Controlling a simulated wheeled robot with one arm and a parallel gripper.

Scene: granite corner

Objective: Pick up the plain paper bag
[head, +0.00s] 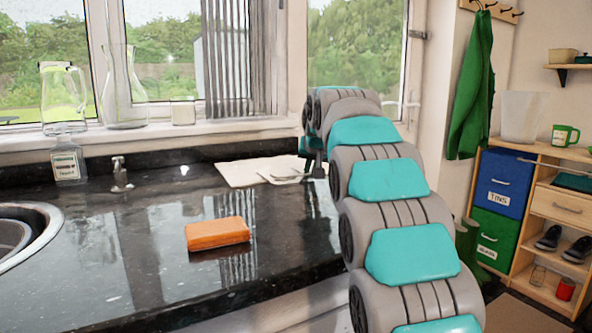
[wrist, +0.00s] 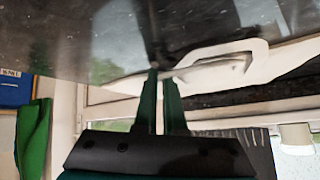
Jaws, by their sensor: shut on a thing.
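The plain paper bag (head: 245,173) is off-white and lies flat on the dark granite counter below the window. Its pale handle lies at its right end, beside my gripper (head: 313,168). In the wrist view, which is upside down, the bag (wrist: 288,66) and its looped handle reach from the right to the fingertips. My gripper (wrist: 162,73) has its two dark green fingers close together, shut on the bag at its edge. The exact pinch point is small and partly hidden by the fingers.
An orange sponge (head: 218,234) lies on the counter in front of the bag. A soap bottle (head: 67,160), a tap (head: 121,175) and a sink (head: 30,228) are at the left. Glass jugs stand on the windowsill (head: 200,139). A shelf unit (head: 541,205) stands at the right.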

